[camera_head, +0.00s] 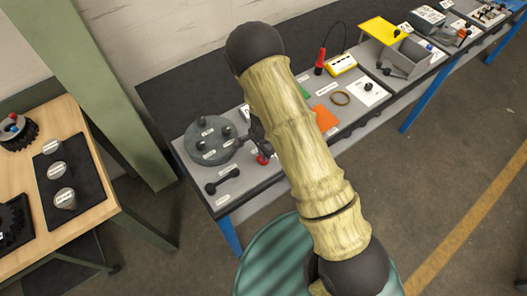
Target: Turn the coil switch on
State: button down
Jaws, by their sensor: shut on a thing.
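My gripper (257,142) is low over the left part of the grey bench, to the right of a round grey disc. My arm covers much of it. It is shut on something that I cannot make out. A small red part (263,159) shows just below it; I cannot tell whether the two touch. No coil switch can be named for certain, as the labels are too small to read. A white plate with a black knob (370,87) lies on the bench right of my arm, beside a brown ring (340,98).
The round grey disc (208,148) with black knobs and a black dumbbell-shaped part (222,181) are near the gripper. An orange sheet (325,118), a yellow meter (341,65) and a grey box with a yellow lid (383,32) stand farther right. A wooden table (95,205) is at left.

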jog(key=shift+w+m, duration=0.1)
jog(key=shift+m, duration=0.2)
jog(key=c, duration=1.4)
grip_release()
jog(key=shift+o, duration=0.2)
notch_tip(320, 180, up, 18)
jog(key=b, duration=0.1)
jog(key=shift+f+b, duration=0.25)
jog(key=shift+b, duration=0.1)
jog(key=shift+d, duration=0.15)
jog(key=s+d+r+n+t, duration=0.2)
jog(key=s+d+r+n, duration=0.5)
jog(key=s+d+n, duration=0.4)
jog(key=shift+s+d+r+t, duration=0.15)
jog(key=shift+s+d+t, duration=0.15)
jog(key=shift+s+d, duration=0.85)
